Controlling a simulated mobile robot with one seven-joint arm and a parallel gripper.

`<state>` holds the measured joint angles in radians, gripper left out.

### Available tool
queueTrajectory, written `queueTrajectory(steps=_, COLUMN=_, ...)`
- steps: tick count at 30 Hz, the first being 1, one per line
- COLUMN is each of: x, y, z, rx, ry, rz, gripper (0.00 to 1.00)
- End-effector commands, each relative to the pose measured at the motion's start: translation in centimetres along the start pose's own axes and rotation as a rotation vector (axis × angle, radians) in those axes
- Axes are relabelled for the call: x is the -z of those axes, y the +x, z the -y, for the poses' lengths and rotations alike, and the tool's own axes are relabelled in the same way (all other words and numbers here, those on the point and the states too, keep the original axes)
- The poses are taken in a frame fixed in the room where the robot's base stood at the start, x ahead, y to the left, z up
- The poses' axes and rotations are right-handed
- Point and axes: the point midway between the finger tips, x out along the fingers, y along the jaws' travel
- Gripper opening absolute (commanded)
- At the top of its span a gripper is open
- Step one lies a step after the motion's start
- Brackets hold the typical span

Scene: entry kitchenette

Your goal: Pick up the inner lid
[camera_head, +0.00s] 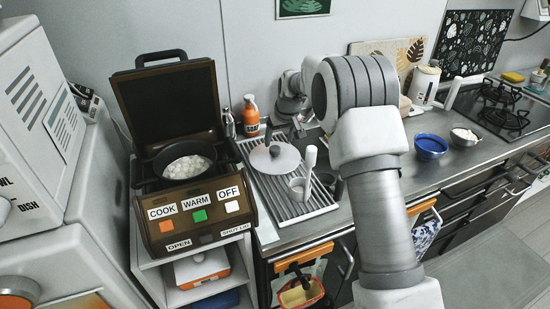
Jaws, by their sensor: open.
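The inner lid (266,162), a pale round disc with a dark upright handle, lies on the ribbed drying rack (312,211) beside the sink counter. My arm reaches in from the bottom right and bends over the counter. My gripper (294,128) is open and points down just behind and to the right of the lid, apart from it as far as I can tell. Its fingertips are small and partly unclear. The brown rice cooker (166,98) stands to the left with its outer lid raised. Its dark pot (160,160) holds white rice.
White cups and an upright white utensil (310,160) stand on the rack right of the lid. An orange soap bottle (251,118) stands behind it. A blue bowl (431,147) and white kettle (424,86) are farther right, beyond my arm.

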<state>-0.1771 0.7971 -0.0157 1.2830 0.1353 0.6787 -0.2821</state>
Motion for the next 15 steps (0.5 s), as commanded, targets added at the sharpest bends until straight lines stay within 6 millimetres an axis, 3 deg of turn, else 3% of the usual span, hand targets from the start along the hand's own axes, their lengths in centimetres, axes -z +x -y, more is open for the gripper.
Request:
queueTrajectory(steps=9, x=-0.2, y=4.4, z=0.6, rx=0.000, ry=-0.001, rz=0.002, gripper=0.80)
queueTrajectory(steps=15, x=-0.2, y=5.0, z=0.6, rx=0.000, ry=-0.001, rz=0.001, gripper=0.80)
